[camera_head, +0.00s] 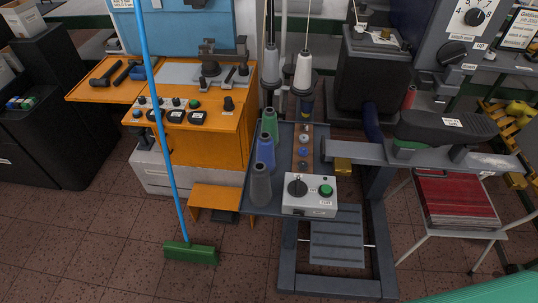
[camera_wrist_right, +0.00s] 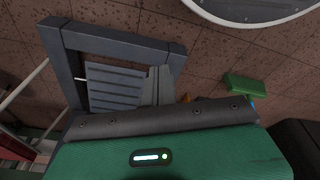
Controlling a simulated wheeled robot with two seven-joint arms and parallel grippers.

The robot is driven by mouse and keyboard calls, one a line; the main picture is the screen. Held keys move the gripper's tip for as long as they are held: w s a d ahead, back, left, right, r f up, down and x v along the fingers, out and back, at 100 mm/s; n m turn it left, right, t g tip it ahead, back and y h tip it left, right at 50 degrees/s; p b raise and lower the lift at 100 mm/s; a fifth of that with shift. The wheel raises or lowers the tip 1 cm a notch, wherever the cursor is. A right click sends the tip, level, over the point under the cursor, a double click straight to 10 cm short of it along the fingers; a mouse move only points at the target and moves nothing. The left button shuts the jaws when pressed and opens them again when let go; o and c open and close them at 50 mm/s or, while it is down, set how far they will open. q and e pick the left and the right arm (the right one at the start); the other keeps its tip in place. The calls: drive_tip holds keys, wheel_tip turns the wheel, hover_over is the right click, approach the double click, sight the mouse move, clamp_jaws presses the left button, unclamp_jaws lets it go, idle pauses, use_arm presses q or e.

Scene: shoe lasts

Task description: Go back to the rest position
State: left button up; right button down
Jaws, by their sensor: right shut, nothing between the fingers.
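In the right wrist view my right gripper (camera_wrist_right: 158,84) shows as grey fingers, together and empty. They stick out beyond a dark bolted band and my green housing with a lit indicator. It hangs over the tiled floor, with the frame of the grey machine stand (camera_wrist_right: 112,38) in view behind it. Nothing touches the fingers as far as I can see. In the head view only a green piece of my own body shows at the bottom right corner. My left gripper is in neither view.
An orange workbench (camera_head: 215,150) stands left of centre, with a blue-handled broom (camera_head: 190,253) before it. Thread cones (camera_head: 265,150) and a control box (camera_head: 309,196) sit at the centre. The front left floor is clear.

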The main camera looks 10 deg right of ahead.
drive_tip(key=s+d+f+g, duration=0.1)
drive_tip(key=s+d+f, duration=0.2)
drive_tip(key=s+f, duration=1.1)
drive_tip(key=shift+s+f, duration=0.15)
drive_tip(key=shift+s, duration=1.1)
